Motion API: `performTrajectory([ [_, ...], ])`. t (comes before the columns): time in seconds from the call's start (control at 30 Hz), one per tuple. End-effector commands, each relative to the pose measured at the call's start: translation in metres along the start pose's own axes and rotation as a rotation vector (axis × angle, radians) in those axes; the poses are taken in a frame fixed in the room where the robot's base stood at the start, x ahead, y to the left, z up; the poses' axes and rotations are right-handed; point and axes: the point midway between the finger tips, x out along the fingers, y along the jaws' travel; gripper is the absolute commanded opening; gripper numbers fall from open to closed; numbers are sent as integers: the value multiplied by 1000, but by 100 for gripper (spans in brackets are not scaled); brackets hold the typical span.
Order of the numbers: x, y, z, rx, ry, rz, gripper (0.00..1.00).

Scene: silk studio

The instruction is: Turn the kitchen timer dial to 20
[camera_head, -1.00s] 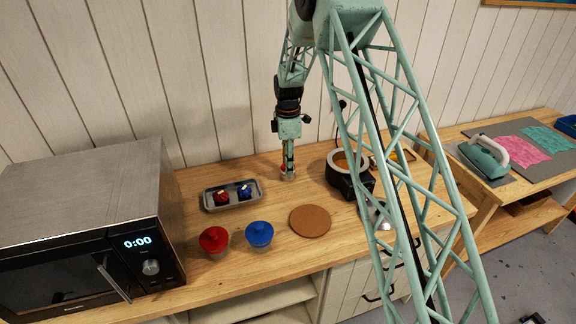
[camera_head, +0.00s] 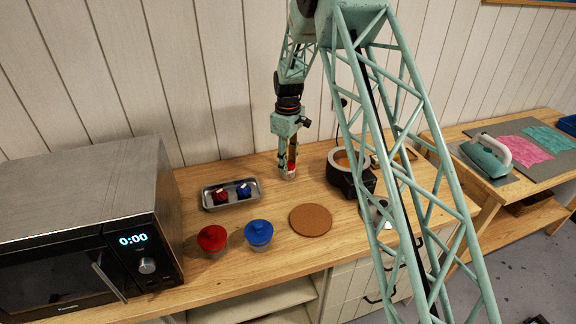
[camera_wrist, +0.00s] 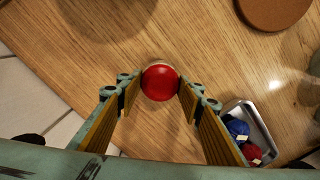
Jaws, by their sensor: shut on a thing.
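The kitchen timer has a round red dial (camera_wrist: 160,83) on a pale body and stands on the wooden counter. It shows small in the head view (camera_head: 291,168), partly covered by my fingers. My gripper (camera_wrist: 160,89) points down over it, with one fingertip at each side of the red dial, shut on it. It also shows in the head view (camera_head: 290,172). I cannot read any numbers or a pointer on the timer.
A metal tray (camera_head: 207,207) with a small red and a small blue thing is left of the timer. Red (camera_head: 212,238) and blue (camera_head: 259,233) lidded pots and a round cork mat (camera_head: 311,220) lie nearer the front. A black appliance (camera_head: 345,182) stands to the right.

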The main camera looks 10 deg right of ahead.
Motion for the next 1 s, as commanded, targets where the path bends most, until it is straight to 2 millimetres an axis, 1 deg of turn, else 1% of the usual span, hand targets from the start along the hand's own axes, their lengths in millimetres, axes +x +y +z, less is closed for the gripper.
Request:
performTrajectory([
  [0.2, 1, 0, 0, 157, 0, 1, 24],
  [0.37, 0, 0, 0, 221, 0, 0, 24],
  [1.0, 0, 0, 0, 224, 0, 0, 24],
])
